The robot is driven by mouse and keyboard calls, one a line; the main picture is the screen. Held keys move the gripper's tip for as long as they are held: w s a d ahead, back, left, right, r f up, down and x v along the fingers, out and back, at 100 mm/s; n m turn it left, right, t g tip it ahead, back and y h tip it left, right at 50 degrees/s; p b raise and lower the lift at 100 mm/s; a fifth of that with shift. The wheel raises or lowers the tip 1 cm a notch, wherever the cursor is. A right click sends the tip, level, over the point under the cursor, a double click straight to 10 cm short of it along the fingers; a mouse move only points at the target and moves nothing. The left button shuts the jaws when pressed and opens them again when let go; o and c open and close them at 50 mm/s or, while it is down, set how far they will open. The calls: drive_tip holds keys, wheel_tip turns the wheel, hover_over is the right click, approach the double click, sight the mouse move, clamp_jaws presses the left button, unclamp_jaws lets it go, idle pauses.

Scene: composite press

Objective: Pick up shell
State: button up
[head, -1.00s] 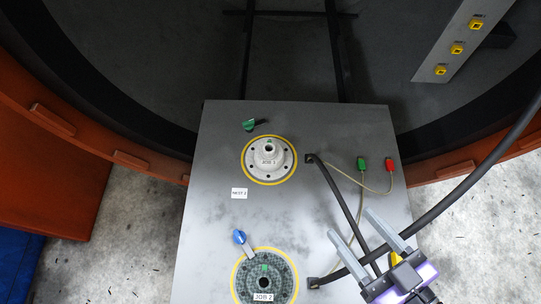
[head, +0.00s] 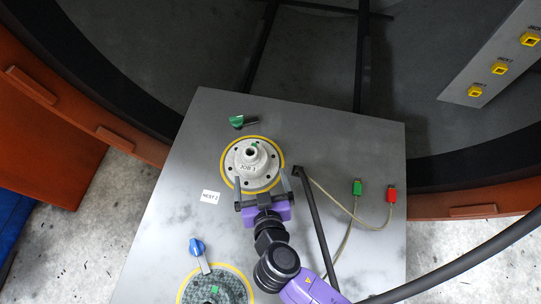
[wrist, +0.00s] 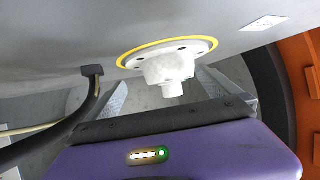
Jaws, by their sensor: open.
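A white flanged part (head: 240,158) with a raised hub and a JOB label sits in a yellow ring on the grey table. It also shows in the wrist view (wrist: 168,70), upper middle. A dark speckled round part (head: 232,285) sits in a second yellow ring at the bottom of the head view, partly cut off. I cannot tell from looks alone which is the shell. My gripper (head: 262,178) is open and empty, at the near side of the white part. In the wrist view its two fingers (wrist: 162,82) point toward the part, one on each side of its hub.
A green handle (head: 238,122) and a blue-knobbed handle (head: 198,252) stand beside the rings. Green (head: 357,187) and red (head: 391,195) connectors with thin cables lie right. A black hose (head: 318,225) runs nearby. Yellow buttons (head: 527,68) line a panel at upper right.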

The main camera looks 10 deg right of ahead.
sight(253, 161)
drive_tip(key=w, duration=0.1)
drive_tip(key=w+a+r, duration=0.1)
drive_tip(key=w+m+h, duration=0.1)
drive_tip(key=shift+a+r+t, duration=0.2)
drive_tip(key=shift+a+t, duration=0.1)
drive_tip(key=shift+t, duration=0.1)
drive_tip(key=shift+w, duration=0.3)
drive_tip(key=shift+a+p+x, duration=0.2)
drive_tip(key=shift+p+x, duration=0.2)
drive_tip(key=shift+x, duration=3.3)
drive_tip(key=c, duration=1.3)
drive_tip(key=shift+r, duration=0.1)
drive_tip(key=shift+c, duration=1)
drive_tip(key=shift+r, duration=0.1)
